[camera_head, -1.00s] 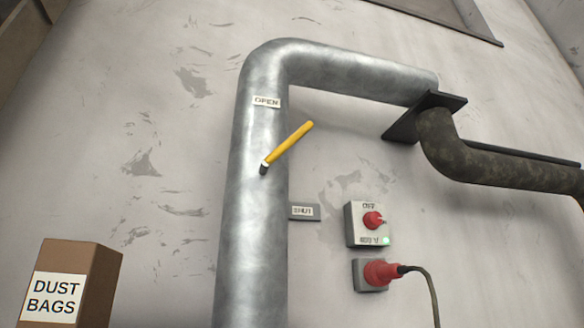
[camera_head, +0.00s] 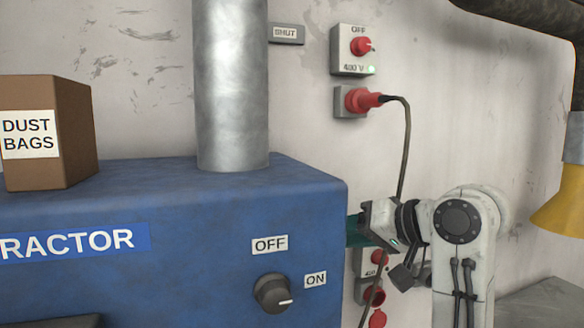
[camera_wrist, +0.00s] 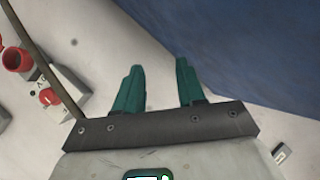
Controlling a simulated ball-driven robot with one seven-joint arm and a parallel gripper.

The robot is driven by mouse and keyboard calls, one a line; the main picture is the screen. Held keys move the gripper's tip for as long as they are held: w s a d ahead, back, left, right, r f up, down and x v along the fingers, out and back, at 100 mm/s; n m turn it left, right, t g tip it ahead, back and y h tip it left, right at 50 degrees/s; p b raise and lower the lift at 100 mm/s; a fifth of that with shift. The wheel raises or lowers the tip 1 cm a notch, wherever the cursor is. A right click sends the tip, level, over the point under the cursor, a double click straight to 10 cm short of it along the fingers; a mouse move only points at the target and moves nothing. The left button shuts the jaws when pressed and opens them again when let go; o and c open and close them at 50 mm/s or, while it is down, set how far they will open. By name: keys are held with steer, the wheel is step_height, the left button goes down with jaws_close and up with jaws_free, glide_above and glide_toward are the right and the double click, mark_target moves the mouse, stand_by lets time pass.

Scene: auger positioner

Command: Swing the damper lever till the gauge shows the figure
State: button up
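The yellow damper lever is out of view in both current pictures. Only the lower part of its grey metal duct (camera_head: 232,90) shows in the head view, with the SHUT plate (camera_head: 286,33) beside it. No gauge is in view. My gripper (camera_head: 358,230) is at the right end of the blue extractor, partly hidden by its corner. In the wrist view my gripper (camera_wrist: 158,65) has its two teal fingers apart with nothing between them.
The blue extractor (camera_head: 180,205) carries a dust bags box (camera_head: 75,135) and a knob (camera_head: 273,293) by OFF and ON labels. A red switch (camera_head: 361,46) and plug (camera_head: 362,100) with a hanging cable are on the wall. The blue side (camera_wrist: 260,50) is close to my fingers.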

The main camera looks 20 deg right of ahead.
steer(key=s+a+r+n+t+y+p, duration=0.1)
steer(key=s+r+n+t+y+p, duration=0.2)
steer(key=r, duration=2.2)
steer(key=s+a+r+n+g+y, duration=0.1)
steer(key=s+a+r, duration=0.1)
steer(key=s+r, duration=0.55)
steer(key=s+a+r+n+y, duration=0.1)
steer(key=s+a+r+y, duration=0.2)
steer(key=r, duration=0.8)
steer(key=w+a+h+p, duration=0.1)
steer(key=w+a+p, duration=0.3)
steer(key=w+a, duration=0.2)
steer(key=shift+w+a, duration=0.15)
steer(key=shift+w, duration=0.5)
steer(key=shift+c, duration=0.2)
jaws_close()
